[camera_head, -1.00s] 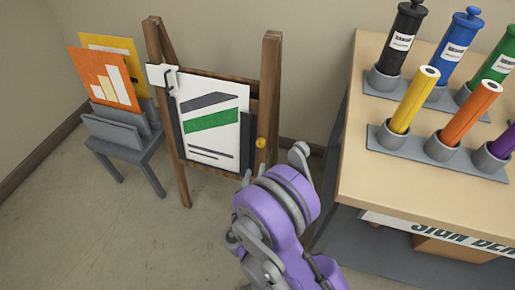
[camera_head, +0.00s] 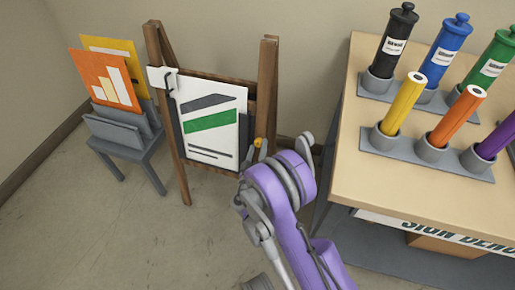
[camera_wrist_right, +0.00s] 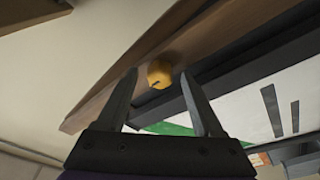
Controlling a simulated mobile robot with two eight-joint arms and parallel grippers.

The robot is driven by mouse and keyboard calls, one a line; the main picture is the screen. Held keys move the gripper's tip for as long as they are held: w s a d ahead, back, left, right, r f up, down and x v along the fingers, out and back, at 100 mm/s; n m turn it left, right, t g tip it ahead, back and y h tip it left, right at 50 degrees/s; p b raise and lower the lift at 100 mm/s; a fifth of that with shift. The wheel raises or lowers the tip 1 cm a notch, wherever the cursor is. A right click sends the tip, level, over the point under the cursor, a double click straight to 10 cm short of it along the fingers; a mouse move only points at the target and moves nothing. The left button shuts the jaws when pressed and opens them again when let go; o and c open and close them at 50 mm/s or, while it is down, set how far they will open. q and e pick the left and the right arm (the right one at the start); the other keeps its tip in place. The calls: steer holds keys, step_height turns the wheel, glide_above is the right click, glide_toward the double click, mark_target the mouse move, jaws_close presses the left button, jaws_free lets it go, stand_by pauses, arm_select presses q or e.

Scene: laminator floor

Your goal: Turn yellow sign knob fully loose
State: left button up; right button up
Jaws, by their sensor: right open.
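The yellow knob (camera_head: 258,142) sits on the right leg of a wooden easel (camera_head: 268,85), beside a white sign (camera_head: 212,125) with a green stripe. In the right wrist view the knob (camera_wrist_right: 160,74) shows on the wooden post, just past and between the two fingertips. My right gripper (camera_wrist_right: 160,85) is open, its fingers on either side of the knob's line. I cannot tell whether either finger touches it. In the head view the right gripper (camera_head: 253,150) is partly hidden behind my purple arm. My left gripper is not in view.
A workbench (camera_head: 370,190) with several coloured rolls in holders stands close on the right. A small grey stand (camera_head: 128,143) with orange and yellow boards is left of the easel.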

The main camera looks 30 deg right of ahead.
jaws_close()
stand_by(0.4)
steer(key=shift+n, duration=0.5)
steer(key=n+y, duration=0.1)
steer(key=n, duration=0.3)
steer(key=shift+d+r+b, duration=0.1)
steer(key=shift+b, duration=0.2)
steer(key=n+y, duration=0.1)
steer(key=n, duration=0.3)
steer(key=shift+s+r+n, duration=0.1)
steer(key=shift+r+n, duration=0.05)
steer(key=shift+n, duration=0.25)
steer(key=n+g, duration=0.1)
steer(key=n, duration=0.3)
steer(key=shift+r+y, duration=0.1)
steer(key=shift+y, duration=0.3)
steer(key=shift+r+n+g, duration=0.15)
steer(key=shift+n+g, duration=0.35)
steer(key=shift+n, duration=1.7)
